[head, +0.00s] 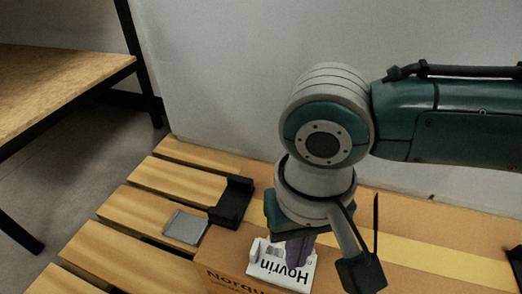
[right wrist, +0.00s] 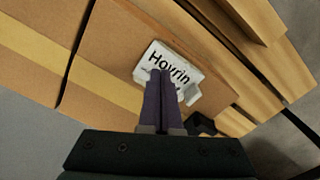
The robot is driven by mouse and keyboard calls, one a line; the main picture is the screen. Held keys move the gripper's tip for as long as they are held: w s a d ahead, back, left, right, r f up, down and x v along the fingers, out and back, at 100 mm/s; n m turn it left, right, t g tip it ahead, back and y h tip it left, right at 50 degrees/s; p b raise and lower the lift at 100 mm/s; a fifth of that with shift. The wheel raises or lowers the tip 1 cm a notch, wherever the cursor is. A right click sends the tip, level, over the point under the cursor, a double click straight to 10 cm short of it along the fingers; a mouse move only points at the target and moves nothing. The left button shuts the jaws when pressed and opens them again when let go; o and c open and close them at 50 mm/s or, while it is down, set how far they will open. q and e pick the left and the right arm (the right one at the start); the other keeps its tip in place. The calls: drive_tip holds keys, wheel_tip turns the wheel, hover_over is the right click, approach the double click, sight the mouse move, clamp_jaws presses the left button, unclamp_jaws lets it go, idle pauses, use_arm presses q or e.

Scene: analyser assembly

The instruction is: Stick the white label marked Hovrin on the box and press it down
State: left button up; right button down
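The white label (head: 268,263) marked Hovrin lies at the top of the brown cardboard box (head: 420,250), near its printed edge. It also shows in the right wrist view (right wrist: 150,58), where part of its edge looks curled. My right gripper (head: 298,250) points down over the label. Its two purple fingers are together, with their tips over the middle of the label (right wrist: 160,74), and hide part of it. The fingers appear to touch the label; I cannot tell whether any of it is pinched between them. My left gripper is not in view.
A black holder (head: 231,203) and a flat grey plate (head: 186,227) sit left of the box on the slatted wooden surface (head: 135,212). A wall stands close behind. A wooden table (head: 60,85) is at the far left. The slats at the left front are clear.

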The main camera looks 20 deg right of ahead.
drive_tip(key=shift+f+b, duration=0.3)
drive_tip(key=shift+f, duration=0.35)
idle(0.4)
idle(0.4)
wheel_tip(320, 180, up, 3)
drive_tip(key=p, duration=0.3)
drive_tip(key=shift+f, duration=0.15)
wheel_tip(320, 180, up, 3)
drive_tip(key=p, duration=0.4)
drive_tip(key=shift+r, duration=0.2)
